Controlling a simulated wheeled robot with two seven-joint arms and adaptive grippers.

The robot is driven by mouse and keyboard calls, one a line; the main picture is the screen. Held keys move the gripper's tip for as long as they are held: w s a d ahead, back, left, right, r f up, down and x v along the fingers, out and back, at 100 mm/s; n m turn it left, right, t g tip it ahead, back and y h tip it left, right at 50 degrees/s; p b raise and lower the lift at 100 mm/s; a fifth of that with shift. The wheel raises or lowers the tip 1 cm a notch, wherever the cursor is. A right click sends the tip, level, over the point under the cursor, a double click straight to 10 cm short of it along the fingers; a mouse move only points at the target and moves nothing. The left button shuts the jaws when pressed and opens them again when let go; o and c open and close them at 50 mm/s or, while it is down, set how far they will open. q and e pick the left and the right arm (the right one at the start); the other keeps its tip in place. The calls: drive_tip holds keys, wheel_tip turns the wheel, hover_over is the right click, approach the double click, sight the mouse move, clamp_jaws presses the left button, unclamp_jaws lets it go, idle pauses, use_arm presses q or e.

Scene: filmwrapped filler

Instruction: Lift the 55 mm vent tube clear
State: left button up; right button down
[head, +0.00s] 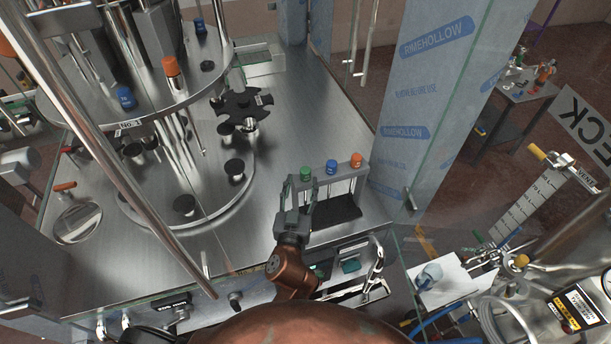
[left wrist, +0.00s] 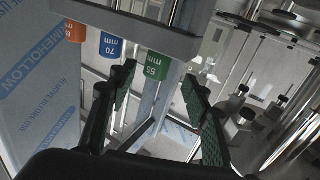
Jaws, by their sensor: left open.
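The 55 mm vent tube has a green top (head: 306,173) and stands at the left end of a small rack. Its green "55 mm" collar shows in the left wrist view (left wrist: 157,66). My left gripper (head: 298,182) is open, close beside the green top. In the left wrist view its two fingers (left wrist: 158,74) frame the green collar, one on each side in the picture. No contact shows, and I cannot tell how deep the tube sits between them. The tube's lower part is mostly hidden. My right gripper is not in view.
The blue 70 mm tube (head: 331,167) and an orange tube (head: 356,160) stand to the right in the same grey rack (head: 350,178). A film-wrapped post (head: 425,70) and glass pane rise to the right. A round turntable (head: 160,105) fills the left.

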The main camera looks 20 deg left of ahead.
sight(305, 177)
use_arm(q)
drive_tip(key=w+p, duration=0.1)
drive_tip(key=w, duration=0.3)
drive_tip(key=shift+w+p, duration=0.35)
drive_tip(key=shift+w+f, duration=0.2)
drive_tip(key=shift+w, duration=0.05)
drive_tip(key=shift+c, duration=0.3)
clamp_jaws()
